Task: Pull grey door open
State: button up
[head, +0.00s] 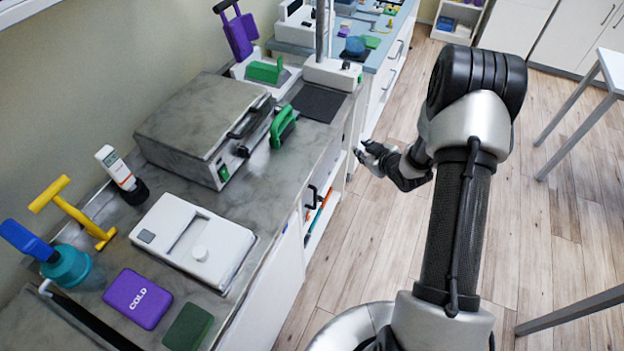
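My gripper (369,156) is in front of the counter's front side, over the wood floor. Its dark fingers look spread and nothing shows between them. No door is clearly grey. A grey box-shaped appliance (195,120) with a black handle (250,118) on its front sits on the counter, left of my gripper. Pale cabinet fronts lie below the counter (275,290), with a dark handle (312,192) near an open shelf bay. I cannot tell which of these is the grey door. My gripper appears apart from all of them.
The counter holds a white device (195,243), a purple COLD pack (138,298), a green-handled item (283,127) and a yellow-handled tool (72,212). Table legs (578,135) stand at right. Pale cabinets (570,35) line the back. The floor (520,220) between is clear.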

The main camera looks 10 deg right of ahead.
jog(key=s+a+f+t+y, duration=0.25)
jog(key=s+f, duration=0.25)
jog(key=f, duration=0.7)
jog(key=s+a+f+m+t+y+p, duration=0.1)
jog(key=s+a+f+t, duration=0.15)
jog(key=s, duration=0.35)
jog(key=s+a+f+m+t+y+p, duration=0.1)
jog(key=s+a+f, duration=0.25)
jog(key=s, duration=0.25)
jog(key=b, duration=0.5)
send_over(315, 207)
jog(key=shift+w+r, duration=0.15)
jog(key=shift+w, duration=0.2)
jog(key=shift+c, duration=0.2)
grip_shut()
